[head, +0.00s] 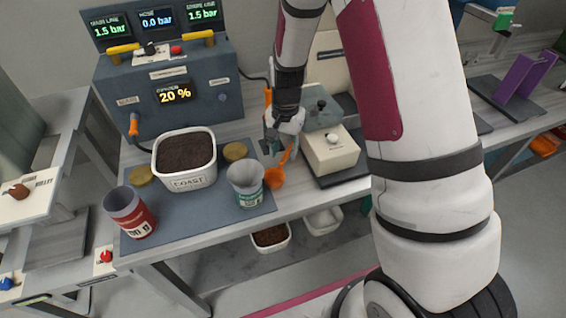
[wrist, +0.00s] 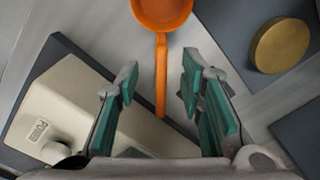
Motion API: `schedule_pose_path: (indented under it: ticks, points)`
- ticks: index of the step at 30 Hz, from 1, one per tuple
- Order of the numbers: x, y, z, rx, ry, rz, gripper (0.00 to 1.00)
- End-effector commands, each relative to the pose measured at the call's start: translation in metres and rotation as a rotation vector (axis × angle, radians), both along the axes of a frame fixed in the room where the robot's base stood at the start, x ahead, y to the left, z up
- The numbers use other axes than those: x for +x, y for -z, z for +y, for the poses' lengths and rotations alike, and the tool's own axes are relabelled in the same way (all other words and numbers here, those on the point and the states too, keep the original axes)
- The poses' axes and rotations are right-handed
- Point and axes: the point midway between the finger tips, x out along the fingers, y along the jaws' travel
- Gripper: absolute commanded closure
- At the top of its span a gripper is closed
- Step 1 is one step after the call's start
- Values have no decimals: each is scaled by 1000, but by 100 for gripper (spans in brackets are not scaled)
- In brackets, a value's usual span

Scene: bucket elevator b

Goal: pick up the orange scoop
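The orange scoop (head: 276,176) lies on the bench just right of the blue-grey mat, with its handle pointing up toward my gripper (head: 280,146). In the wrist view the orange scoop (wrist: 161,60) has its bowl at the top edge, partly cut off, and its handle runs down the middle. My gripper (wrist: 158,90) is open, with its green-padded fingers on either side of the handle's end. A gap shows between the handle and each finger. I cannot tell the exact height of the fingers over the handle.
A cream scale-like device (head: 330,150) stands close right of the scoop. A grey-green cup (head: 246,186), a white tub (head: 186,182) of dark grounds, a red can (head: 130,214) and brass lids are on the mat (head: 206,214). A dark control box (head: 170,90) stands behind.

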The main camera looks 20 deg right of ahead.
Motion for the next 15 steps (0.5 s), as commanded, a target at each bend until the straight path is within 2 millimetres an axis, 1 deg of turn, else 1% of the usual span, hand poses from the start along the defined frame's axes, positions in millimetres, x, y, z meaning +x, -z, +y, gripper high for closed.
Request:
schedule_pose_path:
  ticks: [6, 9, 12, 15]
  points:
    - [0, 31, 2, 1, 0, 4, 65]
    - [0, 41, 2, 1, 0, 2, 65]
    - [1, 46, 2, 0, 0, 1, 65]
    - [1, 46, 2, 0, 0, 0, 65]
